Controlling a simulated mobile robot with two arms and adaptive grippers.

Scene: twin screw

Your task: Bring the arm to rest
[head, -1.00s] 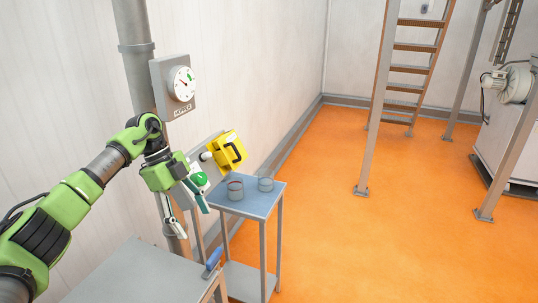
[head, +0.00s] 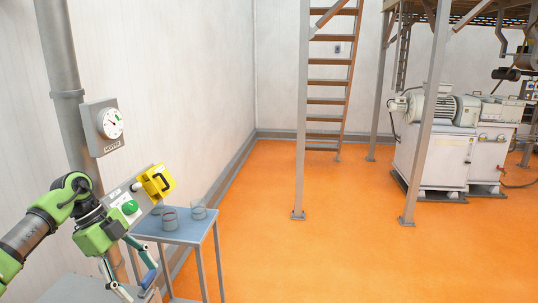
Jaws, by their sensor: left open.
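My left arm comes in from the lower left, green and grey, bent at the wrist. My left gripper (head: 132,274) points downward, open, with its fingers apart and nothing seen between them. It is in front of the wall panel and to the left of the small blue-topped table (head: 185,236). My right gripper is out of view.
Cups (head: 170,220) stand on the small table. The orange floor (head: 290,255) is open towards a ladder (head: 330,90) and white machine (head: 440,155).

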